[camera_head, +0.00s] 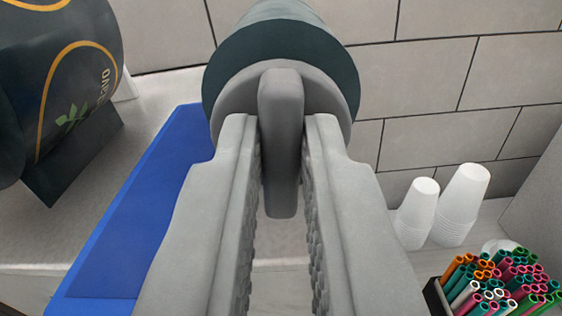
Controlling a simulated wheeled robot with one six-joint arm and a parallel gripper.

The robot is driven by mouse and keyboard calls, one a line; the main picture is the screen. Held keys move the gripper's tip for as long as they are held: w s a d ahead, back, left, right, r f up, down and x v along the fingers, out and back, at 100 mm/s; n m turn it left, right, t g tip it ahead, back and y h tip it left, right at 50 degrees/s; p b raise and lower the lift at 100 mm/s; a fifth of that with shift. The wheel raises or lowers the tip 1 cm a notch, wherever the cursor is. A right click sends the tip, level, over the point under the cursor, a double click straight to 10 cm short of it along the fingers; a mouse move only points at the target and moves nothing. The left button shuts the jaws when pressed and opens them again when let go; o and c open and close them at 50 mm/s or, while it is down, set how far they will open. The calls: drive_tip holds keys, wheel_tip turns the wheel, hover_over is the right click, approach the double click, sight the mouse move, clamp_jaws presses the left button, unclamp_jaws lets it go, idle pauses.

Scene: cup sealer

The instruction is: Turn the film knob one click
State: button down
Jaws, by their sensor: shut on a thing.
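The film knob (282,110) is a grey disc with a raised upright grip bar, on the end of a dark teal cylinder (300,48). The bar stands vertical in the picture, slightly tilted at most. My gripper (280,150) reaches in from below, with its two grey ridged fingers on either side of the bar. The fingers are shut on the bar near their tips. The lower end of the bar hangs free between the fingers. The rest of the sealer is hidden behind the knob and fingers.
A blue panel (150,200) lies left of my gripper. A dark bag-like object with orange lines (60,80) is at upper left. Stacked white cups (460,205) and a box of coloured straws (500,285) stand at right. A tiled wall (430,110) closes off the back.

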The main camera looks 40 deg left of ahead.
drive_tip(key=m, duration=0.6)
drive_tip(key=shift+w+d, duration=0.1)
drive_tip(key=m, duration=0.6)
drive_tip(key=shift+d+f, duration=0.1)
drive_tip(key=shift+f, duration=0.1)
drive_tip(key=m, duration=0.5)
drive_tip(key=shift+f+m, duration=0.15)
drive_tip(key=shift+m, duration=0.25)
drive_tip(key=shift+f+m, duration=0.15)
drive_tip(key=shift+m, duration=2.15)
drive_tip(key=shift+w, duration=0.1)
drive_tip(key=c, duration=1.5)
unclamp_jaws()
drive_tip(key=shift+o, duration=0.2)
